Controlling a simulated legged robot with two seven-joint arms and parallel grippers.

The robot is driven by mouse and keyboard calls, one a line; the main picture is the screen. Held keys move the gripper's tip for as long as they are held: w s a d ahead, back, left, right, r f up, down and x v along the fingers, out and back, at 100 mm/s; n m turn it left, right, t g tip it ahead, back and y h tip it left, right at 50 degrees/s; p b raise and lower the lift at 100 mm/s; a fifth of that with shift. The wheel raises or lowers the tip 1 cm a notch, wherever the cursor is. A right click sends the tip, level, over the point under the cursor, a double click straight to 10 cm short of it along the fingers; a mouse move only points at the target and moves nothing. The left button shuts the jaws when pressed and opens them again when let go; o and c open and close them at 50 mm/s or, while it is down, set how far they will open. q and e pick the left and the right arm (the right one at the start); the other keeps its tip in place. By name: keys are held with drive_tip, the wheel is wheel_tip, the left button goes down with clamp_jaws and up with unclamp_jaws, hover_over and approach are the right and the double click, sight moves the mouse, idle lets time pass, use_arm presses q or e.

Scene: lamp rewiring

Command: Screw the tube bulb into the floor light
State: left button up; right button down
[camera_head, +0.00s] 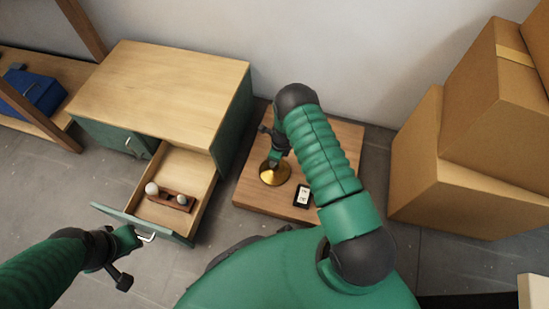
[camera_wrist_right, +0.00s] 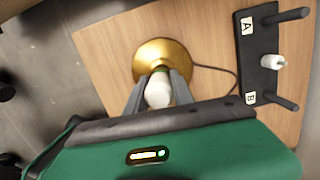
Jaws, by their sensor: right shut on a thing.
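The white bulb (camera_wrist_right: 158,90) sits between the fingers of my right gripper (camera_wrist_right: 160,88) in the right wrist view, and the gripper is shut on it. The bulb is over the round brass base of the floor light (camera_wrist_right: 166,58). Whether its far end touches a socket is hidden. In the head view the brass base (camera_head: 275,173) shows on a wooden board, partly under my right gripper (camera_head: 272,150). My left gripper (camera_head: 124,262) is beside the open drawer's front, near its handle; its finger opening is unclear.
A black plate (camera_wrist_right: 258,60) marked A and B, with pegs and a white piece, lies on the board (camera_wrist_right: 105,60). Cardboard boxes (camera_head: 440,190) stand right.

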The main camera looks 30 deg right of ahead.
drive_tip(key=m, duration=0.5)
drive_tip(key=shift+s+h, duration=0.1)
drive_tip(key=shift+h, duration=0.3)
drive_tip(key=c, duration=1)
unclamp_jaws()
drive_tip(key=r+p, duration=0.3)
drive_tip(key=r, duration=0.2)
drive_tip(key=s+r+p, duration=0.1)
drive_tip(key=r+p, duration=0.2)
drive_tip(key=r, duration=0.3)
drive_tip(key=s+r+p, duration=0.1)
drive_tip(key=r+p, duration=0.1)
drive_tip(key=r, duration=0.3)
drive_tip(key=shift+s+d+r+p, duration=0.2)
drive_tip(key=shift+r+p, duration=0.1)
drive_tip(key=shift+p, duration=0.1)
